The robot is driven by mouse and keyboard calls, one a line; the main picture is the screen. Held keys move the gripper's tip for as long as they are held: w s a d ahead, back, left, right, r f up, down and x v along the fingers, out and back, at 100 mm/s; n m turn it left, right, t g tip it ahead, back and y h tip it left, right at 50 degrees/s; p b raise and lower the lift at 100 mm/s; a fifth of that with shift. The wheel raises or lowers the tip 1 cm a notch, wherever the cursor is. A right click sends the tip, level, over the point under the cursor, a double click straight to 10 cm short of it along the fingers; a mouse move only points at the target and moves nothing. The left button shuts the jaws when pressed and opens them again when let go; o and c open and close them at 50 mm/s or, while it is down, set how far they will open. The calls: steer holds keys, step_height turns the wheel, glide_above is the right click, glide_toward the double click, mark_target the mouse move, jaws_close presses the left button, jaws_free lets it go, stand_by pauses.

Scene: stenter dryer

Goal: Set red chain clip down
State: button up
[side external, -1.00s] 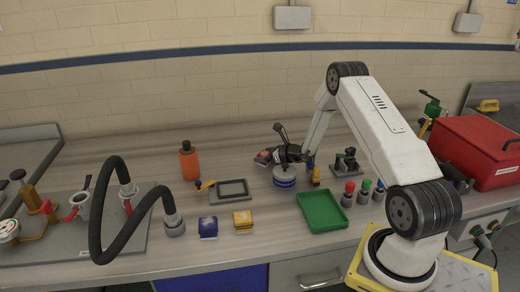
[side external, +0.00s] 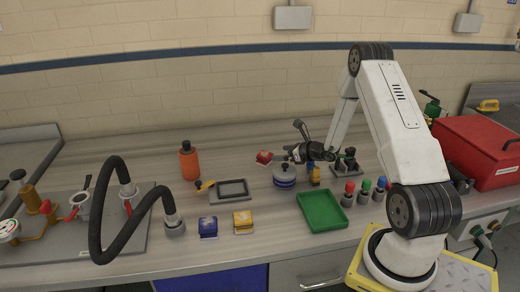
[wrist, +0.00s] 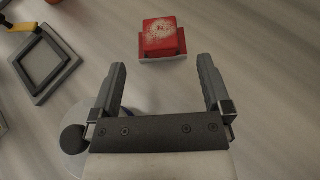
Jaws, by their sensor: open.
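The red chain clip (side external: 264,157) lies on the grey bench top behind the round grey-and-blue pot. In the wrist view the red clip (wrist: 161,37) sits on a pale base beyond my fingertips, apart from both fingers. My gripper (side external: 292,154) is to the right of the clip in the side view. In the wrist view my gripper (wrist: 163,75) is open with nothing between its fingers.
The lidded pot (side external: 284,178) is close below my gripper. A green tray (side external: 322,211), a black-framed plate (side external: 233,190) and an orange bottle (side external: 188,162) stand around. Blue (side external: 208,228) and yellow (side external: 243,221) blocks are near the front. Bench behind the clip is clear.

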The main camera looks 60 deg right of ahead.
steer(key=shift+v, duration=2)
steer(key=shift+w+a+r+n, duration=0.1)
steer(key=shift+w+a+n, duration=0.15)
steer(key=shift+a, duration=0.3)
steer(key=a+n+g+y, duration=0.1)
steer(key=a+n, duration=0.1)
steer(key=a, duration=0.1)
steer(key=a+r+n+g+y, duration=0.1)
steer(key=a+n+y, duration=0.1)
steer(key=a, duration=0.2)
steer(key=a+n+g+y, duration=0.1)
steer(key=a+n+y, duration=0.1)
steer(key=a+n, duration=0.1)
steer(key=shift+w+a+r+g, duration=0.2)
steer(key=shift+w+a+g, duration=0.1)
steer(key=shift+a, duration=0.3)
steer(key=s+a+r+n+g+h, duration=0.2)
steer(key=s+a+n, duration=0.4)
steer(key=n, duration=0.8)
steer(key=s+a+r+n+g+h, duration=0.3)
steer(key=s+a+n+g, duration=0.2)
steer(key=a+n, duration=0.8)
steer(key=shift+s+r+n, duration=0.35)
steer(key=shift+s+n, duration=0.1)
steer(key=shift+n, duration=0.3)
